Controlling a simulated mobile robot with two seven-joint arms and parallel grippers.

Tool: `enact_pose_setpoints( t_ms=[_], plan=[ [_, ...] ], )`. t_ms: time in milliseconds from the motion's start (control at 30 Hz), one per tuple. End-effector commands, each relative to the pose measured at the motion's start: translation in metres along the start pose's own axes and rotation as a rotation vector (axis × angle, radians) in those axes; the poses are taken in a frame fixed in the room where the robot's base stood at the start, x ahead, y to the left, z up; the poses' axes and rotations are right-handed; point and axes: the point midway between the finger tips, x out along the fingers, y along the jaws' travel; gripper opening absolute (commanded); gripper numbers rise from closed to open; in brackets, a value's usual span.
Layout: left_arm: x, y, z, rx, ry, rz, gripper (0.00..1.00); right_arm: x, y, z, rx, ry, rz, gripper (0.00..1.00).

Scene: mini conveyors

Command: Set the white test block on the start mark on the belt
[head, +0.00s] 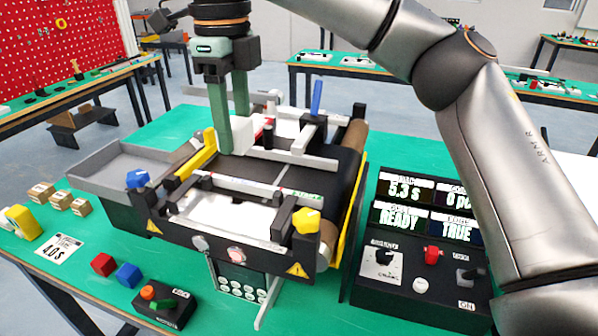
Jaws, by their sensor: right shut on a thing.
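The conveyor stands mid-table with its dark belt (247,171) between two side rails. A green START label (306,195) sits on the near rail, beside a thin pale line (283,174) across the belt. My right gripper (231,133) reaches down from above over the belt's left-middle part. Its green fingers are shut on the white test block (243,137), which is partly hidden by the near finger. Whether the block touches the belt I cannot tell. My left gripper is not in view.
A control panel with displays (428,207) stands at right. A grey tray (120,170) adjoins the left end. Small blocks lie front left.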

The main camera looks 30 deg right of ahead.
Motion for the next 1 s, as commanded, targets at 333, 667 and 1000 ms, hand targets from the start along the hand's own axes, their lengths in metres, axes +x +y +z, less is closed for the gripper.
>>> enact_pose_setpoints(
  t_ms=[333,667,1000],
  plan=[
    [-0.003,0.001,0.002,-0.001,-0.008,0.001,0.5,0.029,-0.054,-0.039,0.007,0.0,0.002,0.0],
    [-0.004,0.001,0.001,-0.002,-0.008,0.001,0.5,0.079,-0.1,-0.072,0.001,0.001,0.001,0.0],
    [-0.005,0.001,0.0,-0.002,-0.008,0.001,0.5,0.111,-0.114,-0.082,-0.001,0.002,0.0,0.0]
  ],
)
